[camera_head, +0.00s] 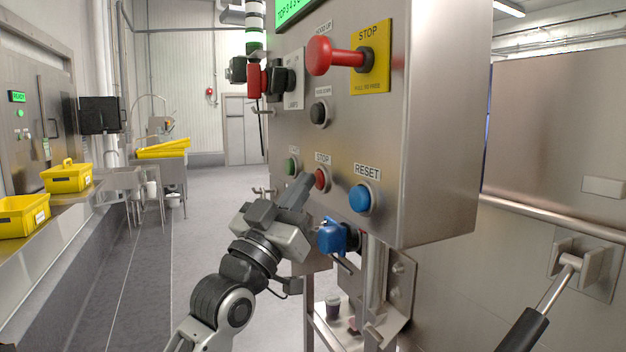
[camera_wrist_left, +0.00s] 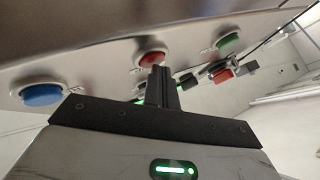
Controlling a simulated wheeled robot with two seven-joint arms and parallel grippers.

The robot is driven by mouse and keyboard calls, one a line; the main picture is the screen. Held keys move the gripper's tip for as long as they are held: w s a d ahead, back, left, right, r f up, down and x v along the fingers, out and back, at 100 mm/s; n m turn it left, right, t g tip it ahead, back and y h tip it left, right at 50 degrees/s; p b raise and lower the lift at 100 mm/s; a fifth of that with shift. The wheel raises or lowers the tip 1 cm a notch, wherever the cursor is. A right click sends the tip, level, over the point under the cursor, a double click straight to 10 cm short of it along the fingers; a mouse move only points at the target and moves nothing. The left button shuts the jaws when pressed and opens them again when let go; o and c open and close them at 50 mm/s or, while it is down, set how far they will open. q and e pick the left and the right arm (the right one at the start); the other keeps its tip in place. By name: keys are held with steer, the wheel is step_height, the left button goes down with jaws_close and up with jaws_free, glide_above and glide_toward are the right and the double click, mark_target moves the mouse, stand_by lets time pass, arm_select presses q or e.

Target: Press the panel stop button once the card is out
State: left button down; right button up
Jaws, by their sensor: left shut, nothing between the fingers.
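The red stop button (camera_head: 321,179) sits on the steel control panel (camera_head: 437,130), under a STOP label, between a green button (camera_head: 291,166) and the blue RESET button (camera_head: 360,197). My left gripper (camera_head: 304,182) is shut and empty, its fingertips just left of the red button. In the left wrist view the closed fingertips (camera_wrist_left: 158,72) are right by the red button (camera_wrist_left: 150,57); I cannot tell whether they touch it. I cannot make out a card. My right gripper is out of view.
A red STOP knob (camera_head: 330,56) sticks out from a yellow plate above. A black button (camera_head: 319,112) and a red-and-black switch (camera_head: 262,80) are nearby. A blue connector (camera_head: 335,237) hangs below the panel. A black-gripped lever (camera_head: 524,327) is at lower right. Yellow bins (camera_head: 66,178) stand left.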

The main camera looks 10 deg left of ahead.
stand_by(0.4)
arm_select(q)
steer(key=shift+s+a, duration=0.55)
steer(key=shift+a, duration=0.15)
steer(key=shift+a, duration=0.1)
steer(key=s+a, duration=0.1)
steer(key=a, duration=0.1)
steer(key=s+a, duration=0.1)
steer(key=a, duration=0.1)
steer(key=shift+s, duration=0.4)
